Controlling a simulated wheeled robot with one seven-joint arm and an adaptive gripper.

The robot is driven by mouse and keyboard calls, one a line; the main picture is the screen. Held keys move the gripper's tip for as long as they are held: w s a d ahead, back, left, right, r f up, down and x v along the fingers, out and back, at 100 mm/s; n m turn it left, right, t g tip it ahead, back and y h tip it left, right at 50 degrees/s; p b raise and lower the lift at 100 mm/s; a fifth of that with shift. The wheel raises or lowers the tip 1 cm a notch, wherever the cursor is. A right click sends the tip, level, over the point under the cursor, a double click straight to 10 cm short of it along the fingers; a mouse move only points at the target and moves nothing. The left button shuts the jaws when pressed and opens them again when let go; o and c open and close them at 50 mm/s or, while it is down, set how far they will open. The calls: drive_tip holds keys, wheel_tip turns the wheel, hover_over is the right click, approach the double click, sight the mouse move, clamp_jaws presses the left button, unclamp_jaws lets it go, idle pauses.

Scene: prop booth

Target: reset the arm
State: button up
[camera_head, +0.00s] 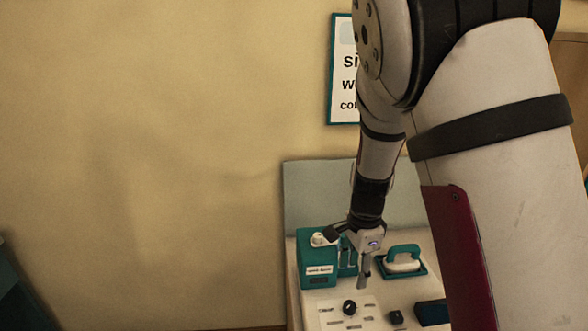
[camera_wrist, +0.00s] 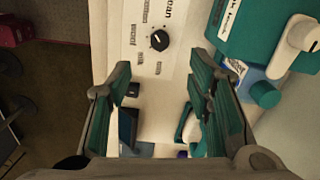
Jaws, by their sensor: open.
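My arm reaches down from the upper right in the head view. My gripper (camera_head: 365,274) hangs over the pale counter, fingers pointing down, to the right of a teal box. In the wrist view my gripper (camera_wrist: 163,78) shows its two teal-padded fingers spread wide apart. I see nothing held between them, only the counter and panel beyond. Part of the gripper's far side is hidden in the head view.
A teal box (camera_head: 319,262) with a white knob stands beside the gripper. A teal-handled item (camera_head: 403,257) sits in a tray to its right. A black dial (camera_head: 349,307) is on a panel in front. A dark blue box (camera_head: 431,313) lies right. The left wall area is clear.

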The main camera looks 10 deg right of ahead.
drive_tip(key=s+r+n+t, duration=0.5)
drive_tip(key=s+r+n, duration=1.1)
drive_tip(key=s+r, duration=0.5)
drive_tip(key=shift+s+d+r+t, duration=0.15)
drive_tip(key=shift+s+r+t, duration=0.15)
drive_tip(key=shift+r, duration=0.55)
